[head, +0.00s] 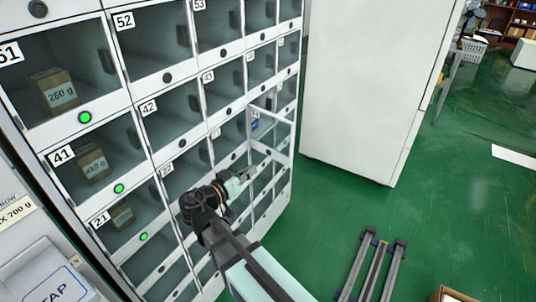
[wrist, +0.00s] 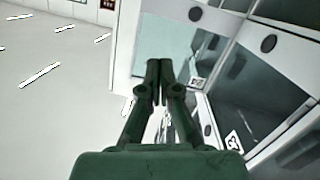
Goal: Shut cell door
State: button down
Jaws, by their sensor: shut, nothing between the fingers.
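The vending cabinet (head: 136,112) fills the left of the head view, with rows of numbered cells behind clear doors in white frames. One cell door (head: 292,137) at the cabinet's right side stands swung out, its white frame sticking out from the front. My gripper (head: 254,171) is just below and beside this door's lower edge; I cannot tell whether it touches. In the wrist view my gripper (wrist: 158,64) has its dark fingers together with nothing between them, in front of a clear pane. The inside of the open cell is mostly hidden.
Cells 51, 41 and 21 hold boxes, with green lights beside them. A tall white cabinet (head: 357,85) stands to the right. Grey rails (head: 374,268) lie on the green floor (head: 335,215), near a cardboard box (head: 452,295). The floor between them is clear.

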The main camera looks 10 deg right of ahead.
notch_tip(320, 180, up, 2)
jog(key=m+h, duration=0.1)
jog(key=m, duration=0.2)
jog(key=p, duration=0.4)
send_near(283, 142)
jog(key=shift+m+t, duration=0.4)
jog(key=x, duration=0.6)
jog(key=shift+s+d+f, duration=0.1)
jog(key=shift+w+d+f, duration=0.1)
jog(key=shift+w+d, duration=0.25)
jog(key=shift+d, duration=0.1)
jog(key=shift+f, duration=0.1)
